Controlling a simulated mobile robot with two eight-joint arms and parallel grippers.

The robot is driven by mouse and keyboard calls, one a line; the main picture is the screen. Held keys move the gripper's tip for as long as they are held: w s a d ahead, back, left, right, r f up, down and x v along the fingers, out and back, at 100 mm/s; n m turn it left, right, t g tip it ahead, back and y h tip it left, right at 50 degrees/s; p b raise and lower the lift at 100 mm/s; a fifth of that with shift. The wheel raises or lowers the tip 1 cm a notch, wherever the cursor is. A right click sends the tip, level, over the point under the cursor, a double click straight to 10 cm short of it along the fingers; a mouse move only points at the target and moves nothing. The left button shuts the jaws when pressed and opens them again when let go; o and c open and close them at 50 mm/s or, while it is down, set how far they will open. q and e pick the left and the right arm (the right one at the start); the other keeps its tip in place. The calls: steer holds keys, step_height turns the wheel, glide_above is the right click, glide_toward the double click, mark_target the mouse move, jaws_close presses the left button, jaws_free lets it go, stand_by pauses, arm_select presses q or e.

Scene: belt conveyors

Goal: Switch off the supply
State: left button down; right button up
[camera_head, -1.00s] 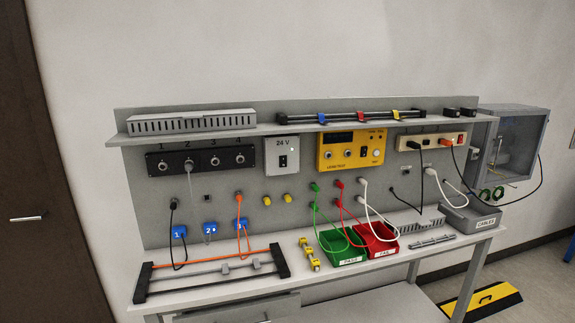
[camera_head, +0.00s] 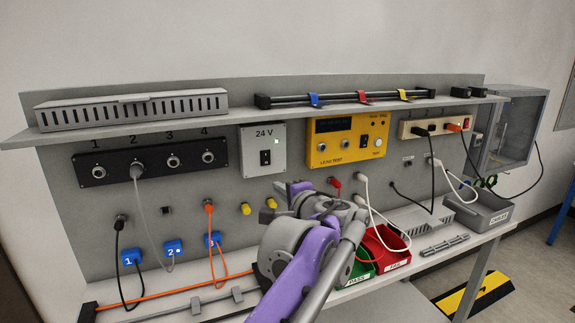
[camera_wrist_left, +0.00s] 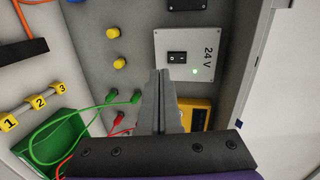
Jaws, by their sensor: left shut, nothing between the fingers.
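The 24 V supply box (camera_head: 250,149) is a light grey panel on the back board, with a black rocker switch (camera_head: 265,157) and a small lit green lamp (camera_head: 277,141). In the left wrist view the box (camera_wrist_left: 205,52) lies ahead of the fingers, with its switch (camera_wrist_left: 177,57) just past the tips and its lamp (camera_wrist_left: 195,71) glowing green. My left gripper (camera_head: 294,187) is in front of the board, below and right of the box. In the wrist view its fingers (camera_wrist_left: 160,76) are together and empty. Contact with the switch is not seen. My right gripper is not in view.
The yellow tester (camera_head: 345,140) is right of the box. Yellow knobs (camera_head: 245,208) sit below it. Cables hang from the board's sockets, and green (camera_wrist_left: 52,128) and red leads run near my fingers. A shelf (camera_head: 230,118) runs above. Green and red (camera_head: 392,262) bins stand on the bench.

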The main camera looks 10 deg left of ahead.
mark_target(267, 162)
arm_select(q)
steer(key=shift+w+d+r+m+t, duration=0.4)
steer(key=shift+w+d+r+t, duration=0.1)
steer(key=shift+w+d+r, duration=0.45)
steer(key=shift+s, duration=0.1)
steer(key=x, duration=1.4)
steer(key=shift+a+f, duration=0.1)
